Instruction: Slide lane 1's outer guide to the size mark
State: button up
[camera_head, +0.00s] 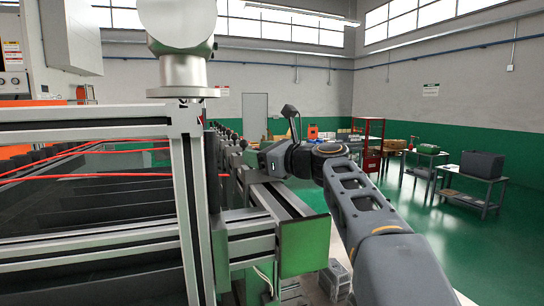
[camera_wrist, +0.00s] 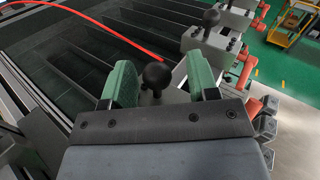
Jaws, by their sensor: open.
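In the wrist view my gripper (camera_wrist: 161,78) is open, with one green finger pad on each side of a black ball knob (camera_wrist: 156,73). The knob stands on a light grey block at the edge of the dark lanes, and a gap shows between it and each pad. I take it for a guide's knob; which lane it belongs to I cannot tell. In the head view my gripper (camera_head: 268,158) is at the machine's right side, its fingers mostly hidden. No size mark can be made out.
Another black knob (camera_wrist: 211,17) on a grey block stands farther along the row. Orange-red fittings (camera_wrist: 246,70) line the outer side. A red cord (camera_wrist: 105,28) crosses the dark lanes. Aluminium frame bars (camera_head: 188,215) stand close at left in the head view.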

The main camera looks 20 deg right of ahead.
jog(key=b+v, duration=0.3)
jog(key=v, duration=1)
jog(key=shift+s+d+b, duration=0.2)
jog(key=shift+s+b, duration=0.1)
jog(key=shift+s, duration=0.05)
jog(key=shift+d, duration=0.1)
